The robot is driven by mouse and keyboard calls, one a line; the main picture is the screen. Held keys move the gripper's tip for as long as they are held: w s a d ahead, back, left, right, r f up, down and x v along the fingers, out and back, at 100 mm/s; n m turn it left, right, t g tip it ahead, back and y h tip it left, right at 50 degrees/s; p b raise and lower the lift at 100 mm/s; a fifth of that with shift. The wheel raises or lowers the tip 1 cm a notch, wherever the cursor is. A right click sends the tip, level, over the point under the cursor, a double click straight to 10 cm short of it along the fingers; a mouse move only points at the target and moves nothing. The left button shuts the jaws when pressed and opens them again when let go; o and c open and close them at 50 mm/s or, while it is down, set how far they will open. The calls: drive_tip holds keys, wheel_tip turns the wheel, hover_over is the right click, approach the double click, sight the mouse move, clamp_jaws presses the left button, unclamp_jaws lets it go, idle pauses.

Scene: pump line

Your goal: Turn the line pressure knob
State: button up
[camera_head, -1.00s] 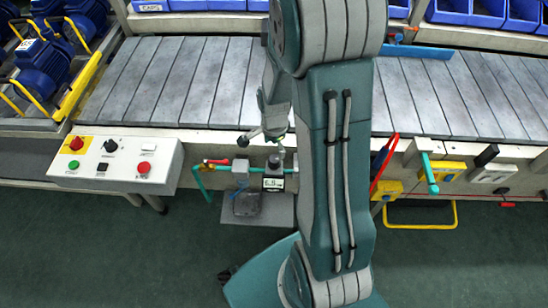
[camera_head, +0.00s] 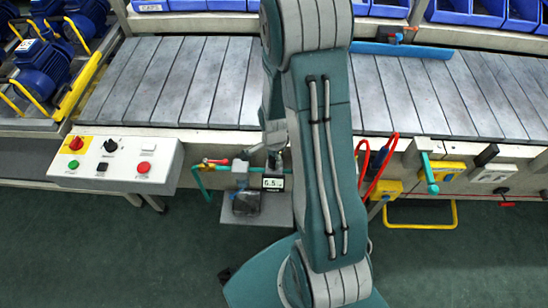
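A small pressure unit with a lit display (camera_head: 272,183) is mounted on the front of the line, left of my arm. The display seems to read 6.5, though the digits are small. The knob above the display is hidden behind my gripper now. My gripper (camera_head: 264,153) points down just above the display, at or very close to the knob. I cannot tell whether its fingers touch or surround the knob. My arm covers much of the gripper, so its opening is unclear.
A control box (camera_head: 116,164) with buttons and a black selector sits to the left. A red-handled valve (camera_head: 215,162) on teal piping is just left of the unit. Red hoses (camera_head: 381,165) and a teal-handled valve (camera_head: 430,174) are to the right.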

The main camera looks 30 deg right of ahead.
drive_tip(key=shift+w+n, duration=0.1)
drive_tip(key=shift+n, duration=1.4)
drive_tip(key=o, duration=1.2)
wheel_tip(320, 180, up, 12)
drive_tip(key=shift+f, duration=0.1)
